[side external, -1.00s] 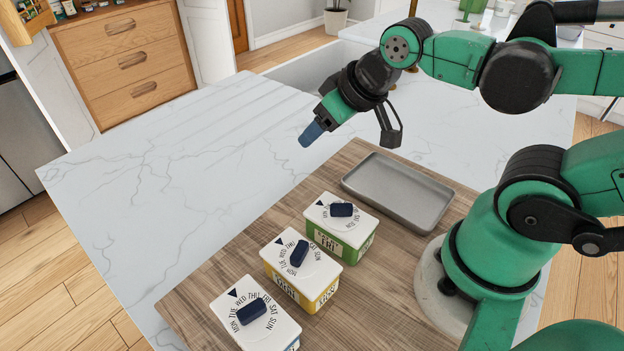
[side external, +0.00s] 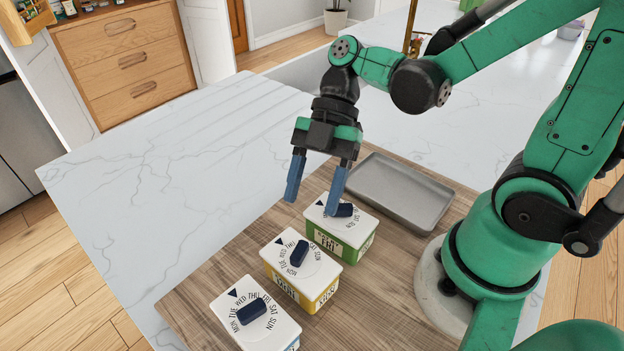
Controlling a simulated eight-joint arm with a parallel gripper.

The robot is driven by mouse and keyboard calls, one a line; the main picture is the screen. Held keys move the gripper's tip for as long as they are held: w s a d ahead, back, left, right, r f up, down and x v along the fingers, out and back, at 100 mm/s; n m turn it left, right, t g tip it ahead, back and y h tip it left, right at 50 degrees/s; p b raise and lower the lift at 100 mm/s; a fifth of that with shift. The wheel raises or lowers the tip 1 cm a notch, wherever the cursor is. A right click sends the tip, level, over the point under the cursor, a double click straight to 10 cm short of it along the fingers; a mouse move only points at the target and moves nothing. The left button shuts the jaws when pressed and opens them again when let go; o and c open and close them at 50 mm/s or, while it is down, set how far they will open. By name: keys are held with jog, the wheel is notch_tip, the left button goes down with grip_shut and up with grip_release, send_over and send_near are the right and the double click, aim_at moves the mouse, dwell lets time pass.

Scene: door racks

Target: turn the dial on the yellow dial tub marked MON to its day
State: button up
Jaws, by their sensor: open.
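The yellow dial tub (side external: 316,294) is the middle one of three tubs in a row. Its white lid has a ring of day names, a black triangle mark and a dark blue dial knob (side external: 299,253). The front label is too small to read surely. My gripper (side external: 311,205) is open and empty, pointing down, behind and above the yellow tub. Its right blue finger overlaps the green tub's lid in the picture; I cannot tell whether it touches.
A green dial tub (side external: 358,246) stands behind the yellow one and a blue-edged dial tub (side external: 277,326) in front. All stand on a wooden board (side external: 200,298). A grey metal tray (side external: 412,207) lies at the back right. The marble counter (side external: 165,190) at left is clear.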

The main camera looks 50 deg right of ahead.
aim_at(300, 248)
jog(key=shift+n, duration=0.6)
jog(key=shift+x, duration=2.8)
jog(key=shift+s+a+r, duration=0.15)
grip_shut()
